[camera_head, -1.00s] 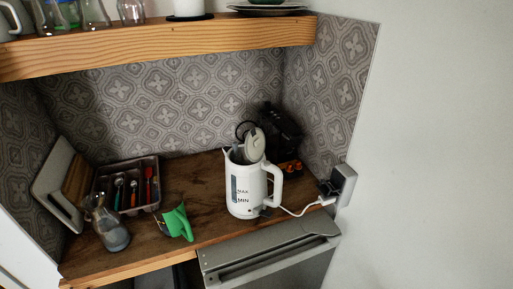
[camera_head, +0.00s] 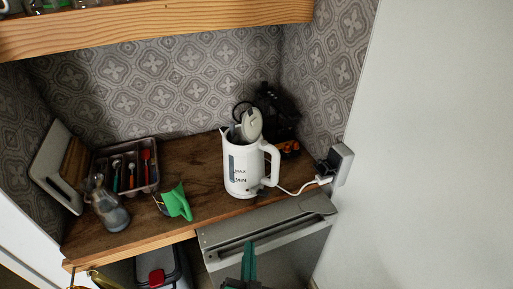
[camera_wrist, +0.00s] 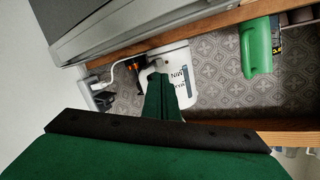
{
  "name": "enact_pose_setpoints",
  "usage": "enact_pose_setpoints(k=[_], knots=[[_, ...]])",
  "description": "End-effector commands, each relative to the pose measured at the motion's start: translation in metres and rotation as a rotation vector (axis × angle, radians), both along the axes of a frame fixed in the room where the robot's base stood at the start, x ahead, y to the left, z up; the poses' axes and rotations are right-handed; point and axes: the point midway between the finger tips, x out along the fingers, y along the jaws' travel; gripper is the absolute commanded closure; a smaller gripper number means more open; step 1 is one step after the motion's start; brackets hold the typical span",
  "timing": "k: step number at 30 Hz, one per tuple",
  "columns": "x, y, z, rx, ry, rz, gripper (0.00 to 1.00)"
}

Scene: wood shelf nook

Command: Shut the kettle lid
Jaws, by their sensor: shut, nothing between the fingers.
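The white kettle (camera_head: 240,172) stands upright on the wooden counter, its handle to the right. Its lid (camera_head: 251,124) is raised, tilted up at the back of the opening. My gripper (camera_head: 249,247) is at the bottom of the head view, in front of the counter and below the kettle, apart from it. Its green fingers are together and empty. In the wrist view my gripper (camera_wrist: 160,80) points toward the kettle (camera_wrist: 181,62) and covers part of it; the lid cannot be made out there.
A wooden shelf (camera_head: 150,28) runs above the counter. A green object (camera_head: 177,203), a glass jug (camera_head: 108,208) and a cutlery tray (camera_head: 127,172) stand left of the kettle. A dark appliance (camera_head: 276,112) is behind it. A white cord (camera_head: 301,189) runs right. A grey appliance front (camera_head: 265,226) lies below.

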Motion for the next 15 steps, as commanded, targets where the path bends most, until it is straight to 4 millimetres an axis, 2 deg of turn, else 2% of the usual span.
enact_pose_setpoints(k=[1, 6, 15], knots=[[0.014, -0.001, 0.014, 0.028, -0.018, -0.015, 1.00], [0.051, -0.006, 0.053, 0.138, -0.054, -0.077, 1.00], [0.099, -0.016, 0.133, 0.371, -0.131, -0.196, 1.00]])
